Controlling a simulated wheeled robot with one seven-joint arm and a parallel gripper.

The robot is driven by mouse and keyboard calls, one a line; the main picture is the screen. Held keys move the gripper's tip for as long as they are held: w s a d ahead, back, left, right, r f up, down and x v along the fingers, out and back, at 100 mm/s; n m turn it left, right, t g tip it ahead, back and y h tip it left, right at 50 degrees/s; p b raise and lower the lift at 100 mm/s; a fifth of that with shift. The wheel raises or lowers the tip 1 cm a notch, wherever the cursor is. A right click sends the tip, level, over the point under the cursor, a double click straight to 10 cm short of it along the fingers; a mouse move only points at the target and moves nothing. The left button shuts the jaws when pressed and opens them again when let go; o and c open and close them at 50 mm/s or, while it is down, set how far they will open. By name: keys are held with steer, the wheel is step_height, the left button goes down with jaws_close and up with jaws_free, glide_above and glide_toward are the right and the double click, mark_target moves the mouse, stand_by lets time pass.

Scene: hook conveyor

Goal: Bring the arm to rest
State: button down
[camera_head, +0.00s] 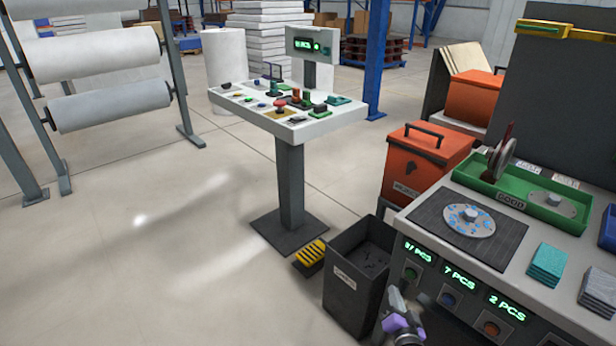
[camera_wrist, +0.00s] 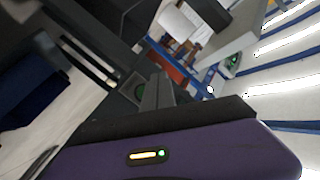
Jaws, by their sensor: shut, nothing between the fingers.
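My gripper (camera_wrist: 156,90) shows in the wrist view as dark grey fingers pressed together, with nothing between them. The purple wrist housing with a small lit indicator fills the bottom of that view. In the head view, a grey and purple part of my arm (camera_head: 404,326) shows at the bottom edge, in front of the workbench (camera_head: 420,222) and just right of the black bin (camera_head: 345,277). I cannot make out the fingers there.
A green tray (camera_head: 470,187) and a dark mat with a round metal part (camera_head: 468,219) are on the bench. Teal pieces (camera_head: 547,262) lie to the right. An orange box (camera_head: 425,155) stands behind the bin. A control pedestal (camera_head: 290,185) stands mid-floor. Open floor lies to the left.

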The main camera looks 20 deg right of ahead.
step_height(320, 180, up, 4)
steer(key=n+t, duration=0.1)
steer(key=n, duration=0.1)
steer(key=s+a+r+n+y+p, duration=0.2)
steer(key=s+a+r, duration=0.5)
steer(key=s, duration=0.5)
steer(key=s+a+r+n+y+p, duration=0.2)
steer(key=s+a+r+n, duration=0.3)
steer(key=s, duration=0.8)
steer(key=s+a+r+n+g+y+p, duration=0.1)
steer(key=s+a+r+n+y, duration=0.2)
steer(key=s+a+r, duration=0.8)
steer(key=shift+a+r+p+v, duration=0.2)
steer(key=shift+p+v, duration=0.2)
steer(key=shift+v, duration=0.95)
